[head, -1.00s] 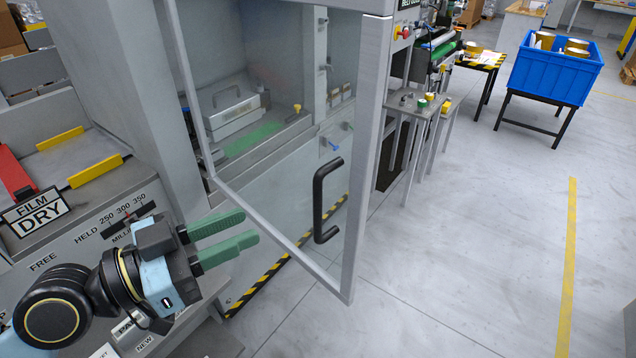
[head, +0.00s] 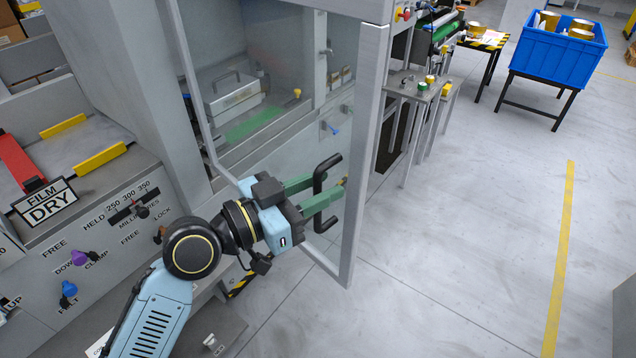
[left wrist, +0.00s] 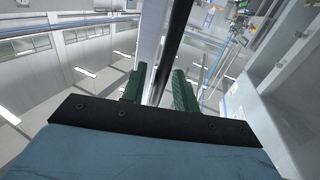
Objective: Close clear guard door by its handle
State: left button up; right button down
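The clear guard door (head: 285,75) has a grey metal frame and stands swung open out from the press. Its black handle (head: 326,163) is on the pane near the free edge. My left gripper (head: 324,188) is at the handle, its green fingers spread. In the left wrist view, the dark handle bar (left wrist: 176,45) runs between the two fingers (left wrist: 159,88), with gaps beside it. The fingers are around the bar but do not look closed on it. My right gripper is not in view.
Behind the door, the press chamber holds a metal box with a handle (head: 232,92) and a green strip. A control panel with a FILM DRY sign (head: 45,203) stands at left. A small side table (head: 420,90) is beyond the door.

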pick_arm(q)
jog(key=shift+c, duration=0.4)
grip_shut()
jog(key=shift+w, duration=0.1)
